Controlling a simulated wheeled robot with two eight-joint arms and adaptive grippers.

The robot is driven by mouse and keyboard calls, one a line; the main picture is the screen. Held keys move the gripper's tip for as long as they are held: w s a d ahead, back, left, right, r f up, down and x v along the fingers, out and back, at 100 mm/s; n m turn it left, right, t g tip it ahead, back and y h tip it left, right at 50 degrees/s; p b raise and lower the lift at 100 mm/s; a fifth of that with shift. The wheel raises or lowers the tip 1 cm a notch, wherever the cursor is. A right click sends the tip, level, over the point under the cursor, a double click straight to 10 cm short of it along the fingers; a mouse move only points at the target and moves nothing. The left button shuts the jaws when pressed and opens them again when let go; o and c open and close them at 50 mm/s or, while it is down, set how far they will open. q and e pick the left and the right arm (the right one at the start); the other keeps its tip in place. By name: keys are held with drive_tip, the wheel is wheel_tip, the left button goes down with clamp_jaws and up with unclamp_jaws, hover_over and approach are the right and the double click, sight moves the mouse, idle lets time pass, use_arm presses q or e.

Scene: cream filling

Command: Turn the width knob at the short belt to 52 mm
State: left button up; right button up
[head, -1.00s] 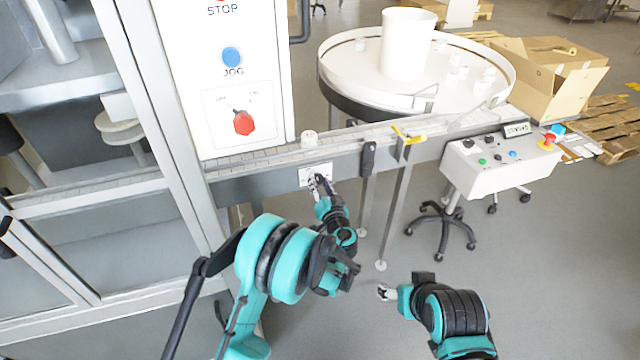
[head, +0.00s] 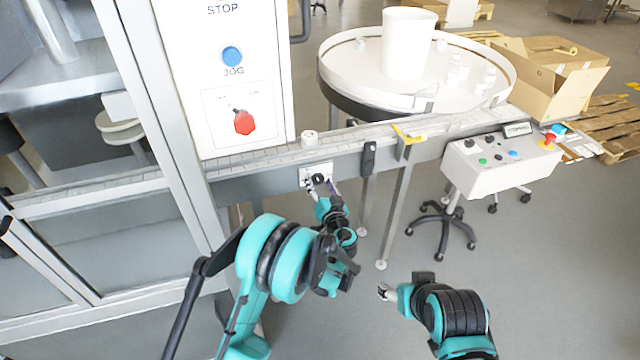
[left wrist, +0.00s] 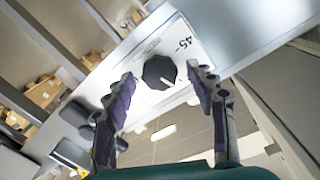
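The width knob (left wrist: 159,72) is a dark, many-sided dial with a white pointer line, on a white plate (left wrist: 184,46) marked 45. In the head view the knob (head: 318,179) sits on the front rail of the short belt (head: 345,143). My left gripper (left wrist: 160,92) is open, its two fingers on either side of the knob with gaps visible; the knob lies just beyond the fingertips. In the head view my left gripper (head: 322,188) is at the plate. My right gripper (head: 385,291) is low, away from the belt; its fingers are too small to read.
A black sensor post (head: 369,158) and yellow clamp (head: 408,134) are to the right. A round turntable (head: 345,72) stands behind, a control box (head: 500,163) at right.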

use_arm(q)
drive_tip(key=v, duration=1.2)
drive_tip(key=shift+s+f, duration=0.1)
